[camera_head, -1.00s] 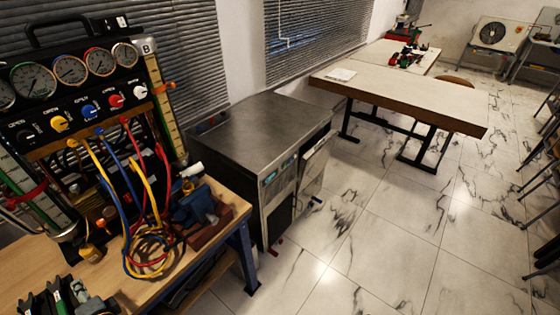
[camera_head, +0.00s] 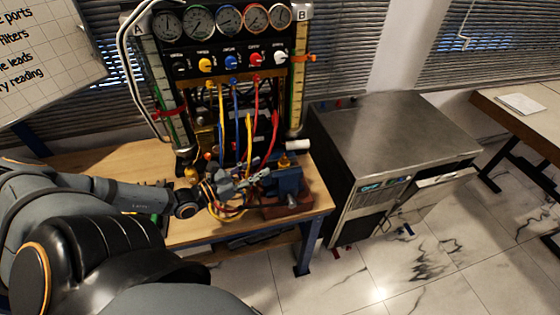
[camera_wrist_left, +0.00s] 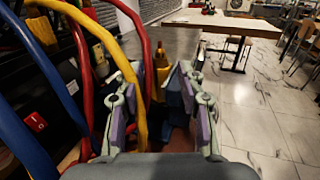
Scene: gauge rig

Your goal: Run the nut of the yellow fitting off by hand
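A small yellow-brass fitting (camera_head: 284,162) stands upright at the blue vise (camera_head: 289,181) on the bench's right part. In the left wrist view the fitting (camera_wrist_left: 162,66) shows beyond and between my fingertips. Its nut is too small to make out clearly. My left gripper (camera_head: 262,176) reaches in from the left, just left of the vise. In the wrist view the left gripper (camera_wrist_left: 158,88) is open, its fingers well apart. A yellow hose (camera_wrist_left: 140,75) runs down beside the left finger; I cannot tell whether it touches. My right gripper is not in view.
A steel cabinet (camera_head: 400,135) stands right of the bench.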

